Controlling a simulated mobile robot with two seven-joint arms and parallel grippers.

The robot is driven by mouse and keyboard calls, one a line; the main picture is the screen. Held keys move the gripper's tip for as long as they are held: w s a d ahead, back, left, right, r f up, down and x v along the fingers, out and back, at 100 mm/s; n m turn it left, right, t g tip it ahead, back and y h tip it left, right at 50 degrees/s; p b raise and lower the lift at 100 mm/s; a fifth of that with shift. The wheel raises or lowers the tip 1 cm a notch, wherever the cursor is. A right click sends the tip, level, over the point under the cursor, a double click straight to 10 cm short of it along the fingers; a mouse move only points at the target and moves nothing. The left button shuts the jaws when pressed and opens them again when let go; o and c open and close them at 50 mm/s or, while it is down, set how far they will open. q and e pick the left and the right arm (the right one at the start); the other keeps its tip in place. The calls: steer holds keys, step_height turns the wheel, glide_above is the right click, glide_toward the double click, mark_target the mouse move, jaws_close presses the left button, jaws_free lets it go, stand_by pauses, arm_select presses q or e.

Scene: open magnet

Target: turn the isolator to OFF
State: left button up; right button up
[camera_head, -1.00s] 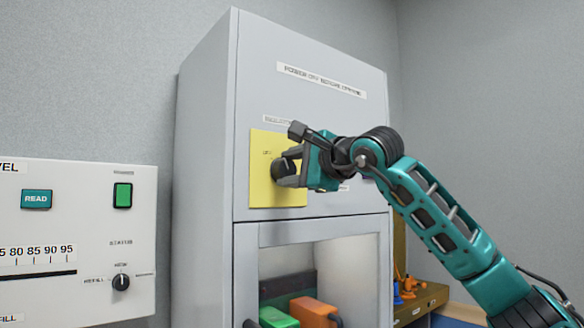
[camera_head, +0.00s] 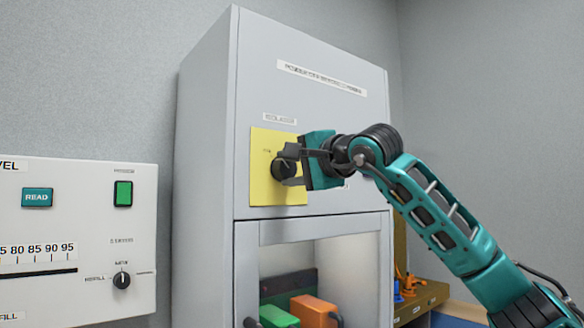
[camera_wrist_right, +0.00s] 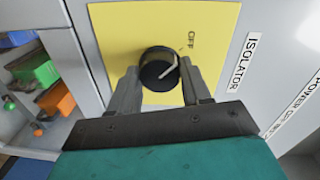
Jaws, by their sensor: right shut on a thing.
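The isolator is a black round knob (camera_head: 281,168) on a yellow plate (camera_head: 265,192), set in the upper front of a grey cabinet. In the right wrist view the knob (camera_wrist_right: 158,70) has a white pointer line, and the word OFF (camera_wrist_right: 191,40) is printed on the plate near it. The line does not appear squarely aimed at that word. My right gripper (camera_head: 288,167) is at the plate, shut on the knob with one finger on each side. In the right wrist view its fingers (camera_wrist_right: 160,88) flank the knob. My left gripper is not in view.
A white panel (camera_head: 80,240) with a READ button and a small knob stands at the left. Below the plate is an open cabinet bay with a green block (camera_head: 277,316) and an orange block (camera_head: 314,310). A grey wall stands behind.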

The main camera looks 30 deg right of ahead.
steer(key=o, duration=1.1)
steer(key=shift+c, duration=0.2)
steer(key=shift+s, duration=0.45)
steer(key=s+d+b, duration=0.1)
steer(key=s+b, duration=0.1)
steer(key=s, duration=1)
steer(key=shift+r, duration=0.35)
